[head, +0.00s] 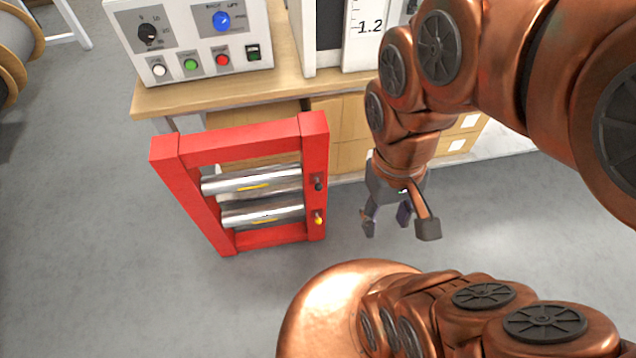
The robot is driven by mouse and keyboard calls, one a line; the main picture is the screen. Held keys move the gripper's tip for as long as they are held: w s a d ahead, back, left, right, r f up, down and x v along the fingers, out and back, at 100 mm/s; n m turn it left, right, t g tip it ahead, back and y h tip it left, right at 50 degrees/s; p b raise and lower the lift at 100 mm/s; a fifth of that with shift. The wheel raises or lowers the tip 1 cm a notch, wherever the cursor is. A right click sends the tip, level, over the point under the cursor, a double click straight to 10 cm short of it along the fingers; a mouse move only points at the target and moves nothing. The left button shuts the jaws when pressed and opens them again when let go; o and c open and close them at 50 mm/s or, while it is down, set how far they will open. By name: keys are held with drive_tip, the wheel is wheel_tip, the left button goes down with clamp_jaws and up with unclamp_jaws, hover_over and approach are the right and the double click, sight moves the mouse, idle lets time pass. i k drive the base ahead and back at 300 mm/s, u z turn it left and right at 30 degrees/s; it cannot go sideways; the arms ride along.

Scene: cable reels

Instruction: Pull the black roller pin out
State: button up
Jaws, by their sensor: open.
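The black roller pin (319,184) sticks out of the right post of the red frame (165,152), at the end of the upper steel roller (240,181). A yellow pin (318,219) sits below it, at the end of the lower roller (240,217). My gripper (396,228) is open and empty. It hangs to the right of the frame, apart from both pins, with its fingers pointing down. How deep the black pin sits in the post is hidden.
Behind the frame is a wooden bench (160,99) with a white control box (196,40) of knobs and buttons. A cable reel (14,45) stands at the far left. The grey floor (90,260) left of the frame is clear.

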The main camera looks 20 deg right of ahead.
sight(318, 187)
drive_tip(key=z, duration=2.15)
drive_tip(key=k, duration=1.1)
drive_tip(key=u, duration=2.15)
